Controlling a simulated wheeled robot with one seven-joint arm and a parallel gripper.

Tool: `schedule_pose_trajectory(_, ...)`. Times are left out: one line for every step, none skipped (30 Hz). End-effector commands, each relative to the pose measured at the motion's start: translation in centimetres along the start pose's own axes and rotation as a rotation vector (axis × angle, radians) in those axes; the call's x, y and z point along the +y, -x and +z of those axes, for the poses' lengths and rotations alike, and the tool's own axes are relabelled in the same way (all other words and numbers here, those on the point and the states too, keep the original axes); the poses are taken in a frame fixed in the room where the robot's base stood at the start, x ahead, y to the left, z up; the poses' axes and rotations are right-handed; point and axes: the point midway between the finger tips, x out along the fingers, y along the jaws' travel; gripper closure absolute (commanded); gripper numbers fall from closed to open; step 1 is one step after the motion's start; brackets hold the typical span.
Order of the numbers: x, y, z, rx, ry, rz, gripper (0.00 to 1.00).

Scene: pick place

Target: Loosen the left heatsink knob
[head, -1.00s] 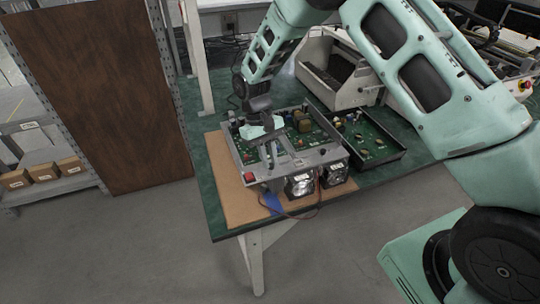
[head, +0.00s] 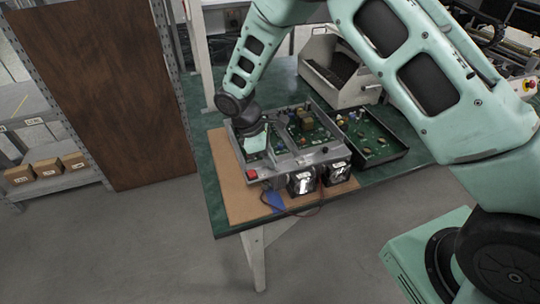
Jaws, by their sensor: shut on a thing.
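An open electronics unit (head: 318,155) with a grey metal frame and a green circuit board lies on a brown mat (head: 236,198) on the green workbench. My gripper (head: 256,152) points down at the left part of the unit, inside its frame. My wrist and gripper body cover that corner. The fingertips are too small and hidden to make out, and the left heatsink knob cannot be told apart there. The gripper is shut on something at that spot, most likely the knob.
A dark tray (head: 372,139) with another board stands right of the unit. A grey open bin (head: 340,82) is behind. Fans (head: 301,183) and a red cable (head: 318,196) are at the unit's front. Bare mat shows at front left.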

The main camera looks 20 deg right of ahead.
Motion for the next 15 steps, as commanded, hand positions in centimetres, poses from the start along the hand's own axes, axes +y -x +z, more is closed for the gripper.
schedule_pose_trajectory(-0.14, 0.0, -0.03, 0.0, 0.045, 0.018, 1.0)
schedule_pose_trajectory(-0.17, 0.01, -0.03, 0.0, 0.069, 0.029, 1.0)
schedule_pose_trajectory(-0.21, -0.01, -0.02, 0.0, 0.106, 0.044, 1.0)
schedule_pose_trajectory(-0.26, -0.02, -0.01, 0.0, 0.131, 0.054, 1.0)
schedule_pose_trajectory(-0.28, -0.02, -0.01, 0.0, 0.158, 0.065, 1.0)
schedule_pose_trajectory(-0.34, -0.04, -0.03, 0.001, 0.193, 0.079, 1.0)
schedule_pose_trajectory(-0.4, -0.06, -0.02, 0.0, 0.22, 0.09, 1.0)
schedule_pose_trajectory(-0.42, -0.06, -0.01, 0.0, 0.247, 0.101, 1.0)
schedule_pose_trajectory(-0.45, -0.05, -0.03, 0.001, 0.281, 0.116, 1.0)
schedule_pose_trajectory(-0.48, -0.07, 0.02, 0.0, 0.308, 0.126, 1.0)
schedule_pose_trajectory(-0.51, -0.07, 0.03, 0.0, 0.333, 0.137, 1.0)
schedule_pose_trajectory(-0.52, -0.07, 0.03, 0.001, 0.369, 0.152, 1.0)
schedule_pose_trajectory(-0.57, -0.1, 0.06, 0.0, 0.394, 0.162, 1.0)
schedule_pose_trajectory(-0.6, -0.13, 0.07, 0.0, 0.422, 0.174, 1.0)
schedule_pose_trajectory(-0.65, -0.14, 0.07, 0.0, 0.456, 0.188, 1.0)
